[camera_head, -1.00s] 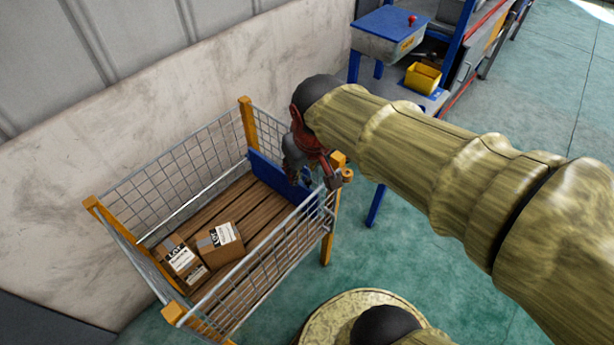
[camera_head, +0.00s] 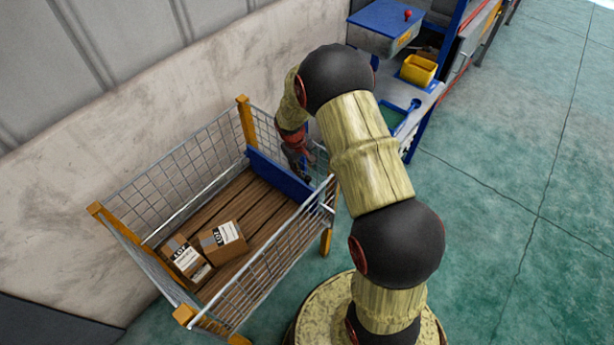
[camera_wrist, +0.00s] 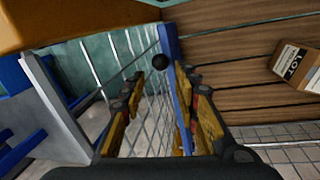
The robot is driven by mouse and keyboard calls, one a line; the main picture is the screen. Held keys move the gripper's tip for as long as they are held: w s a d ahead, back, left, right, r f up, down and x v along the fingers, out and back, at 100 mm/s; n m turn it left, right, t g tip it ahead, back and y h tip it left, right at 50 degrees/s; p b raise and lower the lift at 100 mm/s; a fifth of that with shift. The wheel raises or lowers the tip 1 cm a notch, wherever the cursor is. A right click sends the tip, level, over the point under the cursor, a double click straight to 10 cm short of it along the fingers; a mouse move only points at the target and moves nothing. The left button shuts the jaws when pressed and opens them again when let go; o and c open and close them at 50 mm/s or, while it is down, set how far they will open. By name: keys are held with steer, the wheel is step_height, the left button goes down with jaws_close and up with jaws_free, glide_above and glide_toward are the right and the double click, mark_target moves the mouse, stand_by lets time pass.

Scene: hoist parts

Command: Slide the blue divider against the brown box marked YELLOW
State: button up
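The blue divider (camera_head: 268,172) stands upright across the far right end of the wire-sided crate (camera_head: 262,266). In the wrist view, the divider (camera_wrist: 171,42) shows as a narrow blue edge with a black knob beside it. Two brown boxes with white labels, a left one (camera_head: 171,251) and a right one (camera_head: 226,250), sit at the crate's other end, apart from the divider. My gripper (camera_head: 304,176) is at the divider's right part. In the wrist view my gripper (camera_wrist: 158,80) is open, the divider's edge between its fingers, nearer the right one.
The crate has mesh walls and orange corner posts (camera_head: 246,122). Its plank floor (camera_head: 200,205) is bare between the divider and the boxes. A wall stands close behind. A blue workbench with a yellow bin (camera_head: 418,70) is at the upper right.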

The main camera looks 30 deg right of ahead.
mark_target(307, 177)
steer(key=f, duration=0.2)
steer(key=d+f+b, duration=0.1)
steer(key=f, duration=0.4)
steer(key=shift+d+f, duration=0.15)
steer(key=shift+c, duration=0.3)
jaws_close()
